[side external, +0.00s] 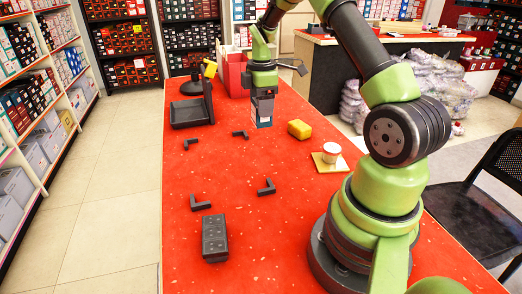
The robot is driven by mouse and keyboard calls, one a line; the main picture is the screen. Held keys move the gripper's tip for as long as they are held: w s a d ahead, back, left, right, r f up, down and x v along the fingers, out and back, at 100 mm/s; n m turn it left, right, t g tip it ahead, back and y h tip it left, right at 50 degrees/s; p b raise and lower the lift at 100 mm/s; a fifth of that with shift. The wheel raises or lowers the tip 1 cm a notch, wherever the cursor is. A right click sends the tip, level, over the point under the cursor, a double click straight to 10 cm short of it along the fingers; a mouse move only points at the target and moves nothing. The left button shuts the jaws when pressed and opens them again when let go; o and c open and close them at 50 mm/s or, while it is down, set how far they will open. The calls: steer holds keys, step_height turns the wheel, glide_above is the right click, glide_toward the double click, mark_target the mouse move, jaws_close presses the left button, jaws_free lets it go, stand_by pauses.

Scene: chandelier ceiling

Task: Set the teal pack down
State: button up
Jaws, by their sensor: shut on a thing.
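My gripper (264,92) hangs pointing down over the far middle of the red table (225,170). It is shut on a small box-like pack (263,117), held upright below the fingers. The pack's lower part looks pale grey-blue; its upper part is hidden by the fingers, and I cannot clearly make out teal. It appears to be above the table, though the gap under it is hard to judge. Several black corner brackets mark out a bare patch, including a far left one (191,144), a far right one (241,134), and a near right one (266,187).
A yellow block (299,129) lies right of the pack. A white cup (331,153) stands on a yellow square (328,163). A dark studded block (214,238) lies near the front. A black open holder (188,113) and red box (235,75) stand at the back.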

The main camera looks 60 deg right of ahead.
steer(key=f, duration=0.9)
steer(key=shift+s+d+f, duration=0.2)
steer(key=shift+d+f, duration=0.05)
steer(key=shift+f, duration=0.15)
steer(key=shift+f, duration=0.1)
steer(key=o, duration=0.9)
steer(key=shift+o, duration=0.2)
